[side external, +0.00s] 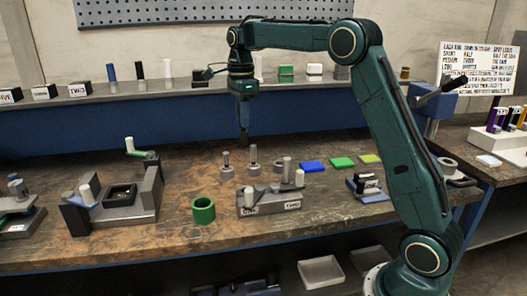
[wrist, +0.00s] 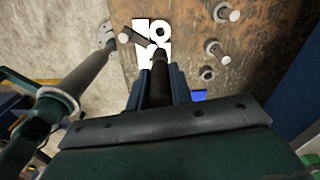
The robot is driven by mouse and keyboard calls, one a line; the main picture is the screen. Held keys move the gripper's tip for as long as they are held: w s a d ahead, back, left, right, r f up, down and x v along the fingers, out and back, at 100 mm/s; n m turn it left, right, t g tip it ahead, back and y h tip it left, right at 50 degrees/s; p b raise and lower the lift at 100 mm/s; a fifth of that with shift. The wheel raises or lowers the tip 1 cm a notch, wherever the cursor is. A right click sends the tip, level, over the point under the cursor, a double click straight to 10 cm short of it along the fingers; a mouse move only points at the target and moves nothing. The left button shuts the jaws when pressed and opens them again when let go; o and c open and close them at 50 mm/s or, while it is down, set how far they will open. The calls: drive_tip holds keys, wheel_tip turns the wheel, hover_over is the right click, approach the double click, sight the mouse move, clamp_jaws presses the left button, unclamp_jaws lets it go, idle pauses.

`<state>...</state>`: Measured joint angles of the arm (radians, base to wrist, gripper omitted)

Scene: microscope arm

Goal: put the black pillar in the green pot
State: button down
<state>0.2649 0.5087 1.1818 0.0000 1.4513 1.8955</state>
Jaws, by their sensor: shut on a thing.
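My gripper (side external: 244,108) points straight down above the back of the bench, behind the grey pegs. It is shut on the black pillar (side external: 244,136), which hangs upright below the fingers. In the wrist view the dark pillar (wrist: 159,70) shows between my fingertips (wrist: 158,88). The green pot (side external: 203,210) stands on the front part of the bench, to the left of the grey block and apart from the pillar. Its open top faces up. I cannot make out the pot in the wrist view.
Several grey pegged pieces (side external: 253,160) stand just in front of my gripper. A grey block with handles (side external: 272,200) is right of the pot, and a clamp-like fixture (side external: 128,200) is to its left. Blue, green and yellow tiles (side external: 342,163) lie at right. A shelf (side external: 120,95) runs behind.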

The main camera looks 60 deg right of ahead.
drive_tip(key=w+a, duration=0.6)
drive_tip(key=a, duration=0.7)
drive_tip(key=shift+r, duration=0.2)
drive_tip(key=shift+f, duration=0.1)
wheel_tip(320, 180, down, 16)
drive_tip(key=shift+r, duration=0.2)
drive_tip(key=shift+f, duration=2.15)
drive_tip(key=shift+f, duration=0.1)
